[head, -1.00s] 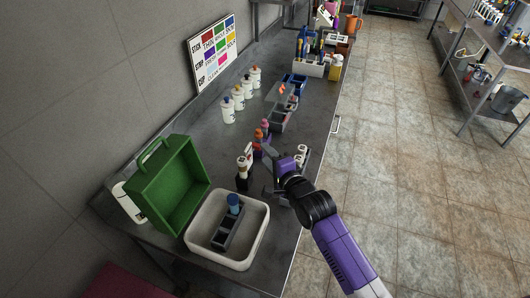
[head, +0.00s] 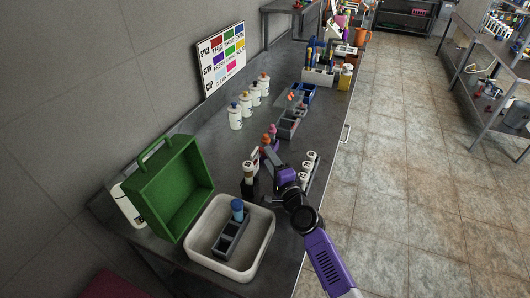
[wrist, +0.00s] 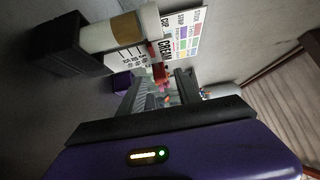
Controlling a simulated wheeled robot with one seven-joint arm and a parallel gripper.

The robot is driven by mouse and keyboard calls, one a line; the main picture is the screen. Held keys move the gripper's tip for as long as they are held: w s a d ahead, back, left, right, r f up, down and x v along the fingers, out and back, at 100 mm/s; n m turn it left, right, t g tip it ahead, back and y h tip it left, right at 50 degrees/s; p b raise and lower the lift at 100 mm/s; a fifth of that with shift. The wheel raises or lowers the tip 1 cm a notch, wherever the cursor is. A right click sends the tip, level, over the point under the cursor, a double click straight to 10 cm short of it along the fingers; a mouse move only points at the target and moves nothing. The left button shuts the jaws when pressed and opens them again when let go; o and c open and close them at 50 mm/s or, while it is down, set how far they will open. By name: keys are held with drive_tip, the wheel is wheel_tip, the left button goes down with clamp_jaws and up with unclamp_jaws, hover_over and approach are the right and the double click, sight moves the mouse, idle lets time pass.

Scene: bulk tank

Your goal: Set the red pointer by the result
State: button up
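The colour chart (head: 204,68), with rows marked STICK, STRIP and CUP, leans on the wall behind the bench. It also shows sideways in the wrist view (wrist: 188,35). A small red piece (wrist: 153,50) shows before a white surface with black print in the wrist view; I cannot tell if it is the pointer. In the head view my purple wrist hides part of this area.
A white tub (head: 267,247) with a grey rack and a blue-capped tube stands at the front. A green crate (head: 172,190) is tilted at left. Several white bottles (head: 235,118) line the wall side. White-topped items (head: 309,162) stand right of my gripper.

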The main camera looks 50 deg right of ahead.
sight(263, 152)
drive_tip(key=shift+x, duration=2.1)
drive_tip(key=shift+a, duration=0.1)
drive_tip(key=shift+c, duration=0.4)
clamp_jaws()
